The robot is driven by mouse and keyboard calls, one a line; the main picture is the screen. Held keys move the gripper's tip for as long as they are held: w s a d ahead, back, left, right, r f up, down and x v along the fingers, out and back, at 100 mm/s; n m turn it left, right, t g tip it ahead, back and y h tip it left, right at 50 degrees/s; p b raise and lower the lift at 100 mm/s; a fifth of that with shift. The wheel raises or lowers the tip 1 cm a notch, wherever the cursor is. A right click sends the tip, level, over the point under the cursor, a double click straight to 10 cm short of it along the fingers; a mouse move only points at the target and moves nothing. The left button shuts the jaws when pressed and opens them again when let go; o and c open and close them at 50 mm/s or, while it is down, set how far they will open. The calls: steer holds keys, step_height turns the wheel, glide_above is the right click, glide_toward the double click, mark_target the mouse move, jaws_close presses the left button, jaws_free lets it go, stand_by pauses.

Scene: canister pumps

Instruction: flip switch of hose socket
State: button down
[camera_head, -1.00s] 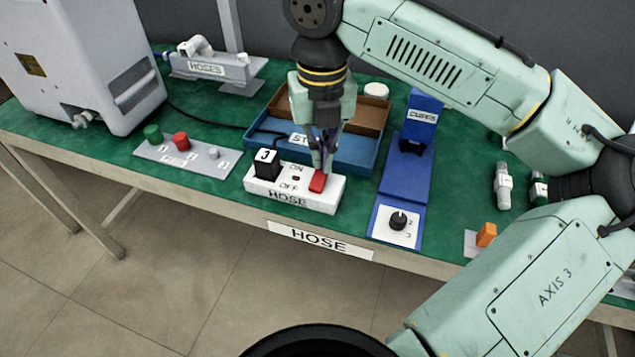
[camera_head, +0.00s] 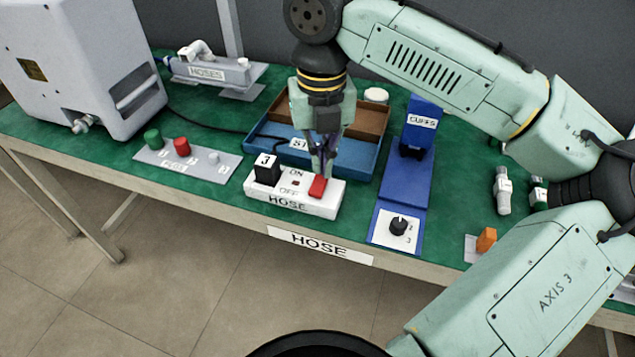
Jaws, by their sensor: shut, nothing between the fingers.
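The white hose socket (camera_head: 290,204) sits near the front edge of the green table, above a "HOSE" label. It carries "ON" and "OFF" markings, a black plug (camera_head: 267,170) marked 3 at its left end and a red rocker switch (camera_head: 318,187) at its right end. My gripper (camera_head: 321,173) points down with its fingers shut and empty, the tips right at the back side of the red switch. I cannot tell whether they touch it. The fingertips hide part of the switch's rear.
A blue and brown tray (camera_head: 350,160) stands right behind the socket. A blue stand (camera_head: 405,180) with a black knob (camera_head: 398,225) is to the right. A grey plate (camera_head: 187,160) with coloured caps lies to the left. A black cable runs behind the socket.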

mark_target(321, 179)
steer(key=shift+f+b, duration=0.5)
steer(key=shift+f, duration=0.7)
stand_by(0.6)
step_height(321, 179, up, 7)
steer(key=p, duration=0.7)
stand_by(0.8)
